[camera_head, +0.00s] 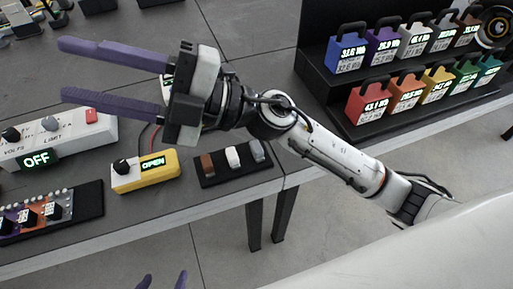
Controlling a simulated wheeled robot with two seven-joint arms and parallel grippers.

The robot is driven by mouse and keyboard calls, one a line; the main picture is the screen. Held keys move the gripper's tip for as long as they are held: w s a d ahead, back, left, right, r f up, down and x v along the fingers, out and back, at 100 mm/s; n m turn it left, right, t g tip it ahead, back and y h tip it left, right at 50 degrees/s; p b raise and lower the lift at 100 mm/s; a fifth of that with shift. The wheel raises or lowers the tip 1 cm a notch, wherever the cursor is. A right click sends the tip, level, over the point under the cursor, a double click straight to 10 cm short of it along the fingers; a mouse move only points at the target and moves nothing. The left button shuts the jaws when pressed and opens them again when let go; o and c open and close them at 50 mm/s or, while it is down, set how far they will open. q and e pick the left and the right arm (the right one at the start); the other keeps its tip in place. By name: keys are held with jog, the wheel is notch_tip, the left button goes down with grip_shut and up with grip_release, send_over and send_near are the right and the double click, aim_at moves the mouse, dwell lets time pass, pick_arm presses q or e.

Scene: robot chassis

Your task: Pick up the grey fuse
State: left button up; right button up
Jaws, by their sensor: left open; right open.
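The grey fuse (257,151) stands at the right end of a small black holder (238,178) near the table's front edge. A white fuse (233,157) and a brown fuse (207,165) stand to its left in the same row. My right gripper (62,70) is open and empty, with its purple fingers pointing left above the table. Its wrist and forearm reach in from the right, above and beyond the fuse holder. My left gripper (163,281) shows only its two purple fingertips at the bottom edge. They are apart, with nothing visible between them.
A yellow box reading OPEN (145,171) stands just left of the holder. A white unit reading OFF (60,139) and a black rack (85,205) are further left. A stepped black stand (320,85) with several coloured, labelled blocks is at right. Floor shows in front.

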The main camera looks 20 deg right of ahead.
notch_tip(320, 180, down, 4)
jog(key=s+a+f+n+g+h, duration=0.1)
jog(key=s+a+n+g+h, duration=0.2)
jog(key=n+g, duration=0.2)
jog(key=n+h, duration=0.1)
jog(key=h, duration=1.8)
send_near(257, 145)
jog(key=f, duration=0.3)
jog(key=shift+w+f, duration=0.25)
jog(key=shift+f, duration=0.15)
jog(key=shift+s+f+p, duration=0.1)
jog(key=shift+f+p, duration=0.65)
jog(key=shift+f, duration=2)
grip_shut()
